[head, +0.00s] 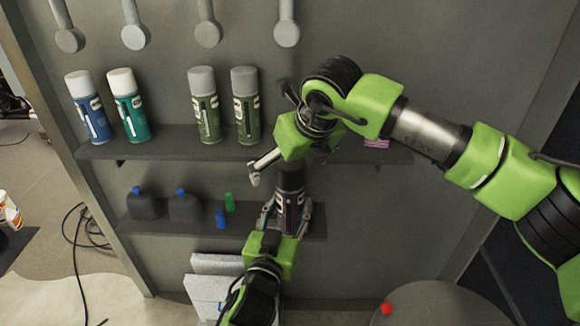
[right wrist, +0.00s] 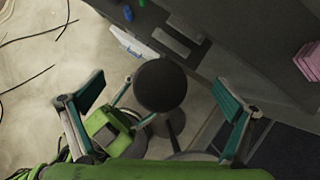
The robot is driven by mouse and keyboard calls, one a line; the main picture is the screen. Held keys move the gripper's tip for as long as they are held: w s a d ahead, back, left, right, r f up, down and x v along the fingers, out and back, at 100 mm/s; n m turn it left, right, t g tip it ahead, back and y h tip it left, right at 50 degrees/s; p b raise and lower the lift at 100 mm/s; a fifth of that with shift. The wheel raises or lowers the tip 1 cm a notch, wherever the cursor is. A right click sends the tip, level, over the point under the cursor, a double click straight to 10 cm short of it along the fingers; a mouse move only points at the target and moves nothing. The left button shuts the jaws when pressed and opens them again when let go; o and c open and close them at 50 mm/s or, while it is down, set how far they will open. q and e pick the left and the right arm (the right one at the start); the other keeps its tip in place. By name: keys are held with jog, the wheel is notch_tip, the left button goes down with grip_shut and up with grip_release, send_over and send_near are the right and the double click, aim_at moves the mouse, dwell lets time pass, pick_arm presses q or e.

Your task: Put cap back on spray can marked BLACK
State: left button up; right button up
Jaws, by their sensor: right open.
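A dark spray can (head: 292,203) with a pale label stands upright at the lower shelf, in the head view. Its label text is too small to read. A black cap (head: 290,177) sits on its top; I cannot tell whether it is fully seated. In the right wrist view the cap (right wrist: 160,85) is a round black disc between my right fingers. My left gripper (head: 287,214) comes from below, with its fingers on both sides of the can. My right gripper (head: 288,163) is open above the can, its fingers spread wide and apart from the cap.
Several spray cans, including a blue one (head: 88,106), stand on the upper shelf (head: 160,148). Dark bottles (head: 145,205) and small blue and green items (head: 229,202) are on the lower shelf. Pink blocks (head: 376,143) lie at the right. A red item (head: 387,308) is on a round table.

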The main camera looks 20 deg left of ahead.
pick_arm(q)
jog(key=shift+r, duration=0.1)
dwell(0.3)
pick_arm(e)
jog(key=shift+v, duration=3.55)
